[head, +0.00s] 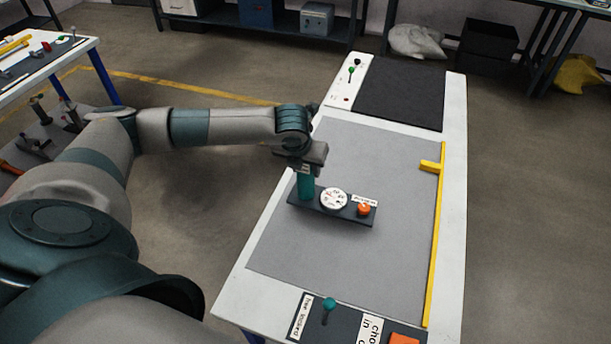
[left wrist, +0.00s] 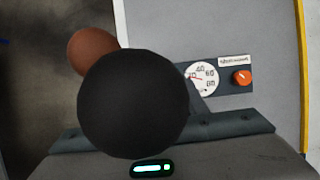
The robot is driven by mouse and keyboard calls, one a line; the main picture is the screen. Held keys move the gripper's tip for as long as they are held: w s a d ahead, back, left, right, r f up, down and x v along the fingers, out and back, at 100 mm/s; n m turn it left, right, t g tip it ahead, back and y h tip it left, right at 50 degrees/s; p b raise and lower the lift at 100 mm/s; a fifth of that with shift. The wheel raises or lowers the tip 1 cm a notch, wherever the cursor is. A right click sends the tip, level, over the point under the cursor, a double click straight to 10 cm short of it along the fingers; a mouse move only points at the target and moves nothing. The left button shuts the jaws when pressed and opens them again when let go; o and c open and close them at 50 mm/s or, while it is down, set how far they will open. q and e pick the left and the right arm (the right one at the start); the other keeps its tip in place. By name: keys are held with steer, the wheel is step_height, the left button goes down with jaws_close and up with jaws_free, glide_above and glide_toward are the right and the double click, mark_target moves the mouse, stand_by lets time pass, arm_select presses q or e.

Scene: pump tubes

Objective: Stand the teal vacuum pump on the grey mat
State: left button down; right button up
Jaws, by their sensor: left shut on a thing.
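The teal vacuum pump (head: 305,187) is an upright teal cylinder under my left gripper (head: 304,168), which is shut on its upper part. It is at the left end of a dark plate (head: 348,217) carrying a white gauge and an orange knob. I cannot tell whether the pump's foot touches that plate. In the left wrist view, a large black round end (left wrist: 133,104) and a brown ball (left wrist: 92,52) hide the teal body. The gauge (left wrist: 201,78) shows beyond. The grey mat (head: 345,258) covers most of the table. My right gripper is in neither view.
A yellow rail (head: 436,235) with a short stub runs along the mat's right side. A dark pad (head: 400,92) lies at the back. A front panel (head: 345,325) has a teal-knobbed lever (head: 329,304). The mat is bare before and behind the gauge plate.

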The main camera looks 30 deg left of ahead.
arm_select(q)
step_height(320, 180, down, 2)
steer(key=shift+f+p, duration=0.25)
steer(key=shift+p, duration=0.6)
steer(key=shift+f, duration=0.55)
steer(key=shift+f, duration=0.15)
steer(key=c, duration=1.1)
jaws_free()
